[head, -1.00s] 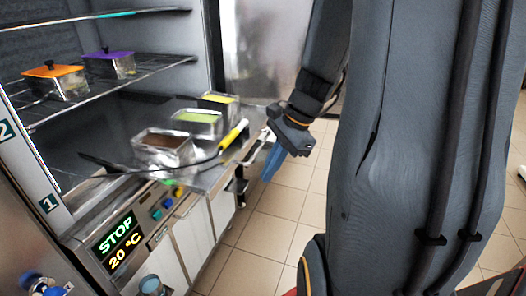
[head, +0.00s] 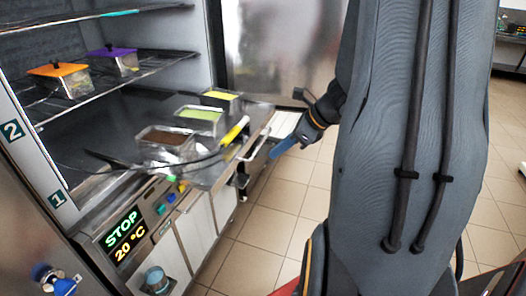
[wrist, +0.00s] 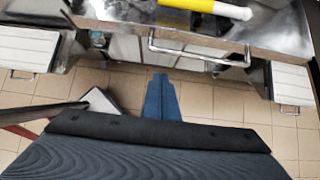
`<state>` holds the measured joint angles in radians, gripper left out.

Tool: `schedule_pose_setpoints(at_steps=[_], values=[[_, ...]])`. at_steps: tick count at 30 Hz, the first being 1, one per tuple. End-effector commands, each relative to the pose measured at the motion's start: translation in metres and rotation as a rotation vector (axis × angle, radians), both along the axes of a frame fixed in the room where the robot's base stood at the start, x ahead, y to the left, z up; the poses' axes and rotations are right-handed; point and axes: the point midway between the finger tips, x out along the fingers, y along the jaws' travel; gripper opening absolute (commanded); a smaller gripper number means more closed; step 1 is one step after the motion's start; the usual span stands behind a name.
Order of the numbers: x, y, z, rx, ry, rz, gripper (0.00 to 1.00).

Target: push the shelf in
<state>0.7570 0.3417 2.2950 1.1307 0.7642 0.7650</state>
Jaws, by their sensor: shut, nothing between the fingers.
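A steel shelf-like surface (head: 212,170) sticks out at the front of the freezer. It bears metal tubs with brown (head: 167,137), green (head: 199,113) and yellow contents. A bar handle shows along its front edge in the wrist view (wrist: 200,50). My gripper (head: 274,153) has blue fingers, shut and empty. It is in front of this edge at the right in the head view, pointing towards it. In the wrist view the fingertips (wrist: 159,76) lie just below the bar in the picture; whether they touch anything cannot be told.
A yellow-handled tool (head: 235,131) lies on the steel surface. Wire shelves inside the freezer hold tubs with orange (head: 57,69) and purple lids. White panels with handles (wrist: 290,82) flank the bar in the wrist view. The tiled floor (head: 265,225) in front is clear.

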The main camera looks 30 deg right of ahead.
Motion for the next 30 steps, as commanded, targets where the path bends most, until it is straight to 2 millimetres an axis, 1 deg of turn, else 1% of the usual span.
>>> schedule_pose_setpoints(at_steps=[1,2,6,12,26,30], values=[[0.005,0.005,-0.008,0.003,0.004,0.002,0.00],[0.007,0.007,-0.013,0.002,0.004,0.003,0.00],[0.023,0.020,-0.015,-0.001,0.002,0.004,0.00],[0.036,0.029,-0.019,-0.001,0.000,0.002,0.00],[0.039,0.030,-0.020,-0.001,0.000,-0.001,0.00],[0.043,0.029,-0.020,-0.001,0.000,-0.010,0.00]])
